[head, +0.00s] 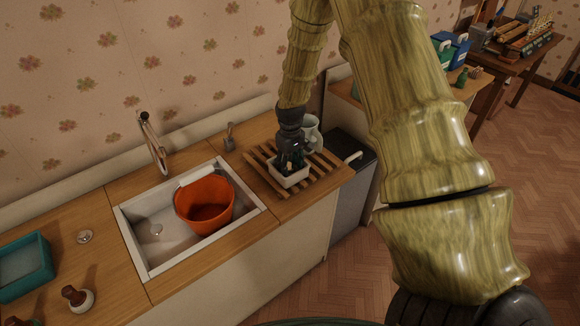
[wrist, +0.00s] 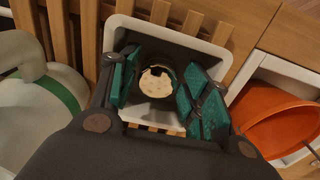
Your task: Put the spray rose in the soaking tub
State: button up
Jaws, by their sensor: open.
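A small round beige disc with a dark notch (wrist: 155,84), which looks like the spray rose, is low inside a white square container (wrist: 217,51). That container also shows in the head view (head: 289,182), standing on a slatted wooden rack. My gripper (wrist: 160,88) is open above the container, its teal-padded fingers on either side of the disc, with no clear contact. It points down in the head view (head: 292,160) and hides the disc there. An orange bucket (head: 207,205) stands in the sink, and a teal tub (head: 48,262) is at the far left; I cannot tell which is the soaking tub.
The slatted rack (head: 318,170) lies right of the white sink (head: 150,268). A grey-white jug (head: 314,130) stands close behind my gripper. The tap (head: 152,140) rises behind the sink. A small dark-topped item (head: 77,297) and a drain-like disc (head: 85,237) sit on the left counter.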

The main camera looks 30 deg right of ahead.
aim_at(290, 168)
notch_tip(290, 168, up, 11)
jog(key=b, duration=0.3)
jog(key=shift+r, duration=0.2)
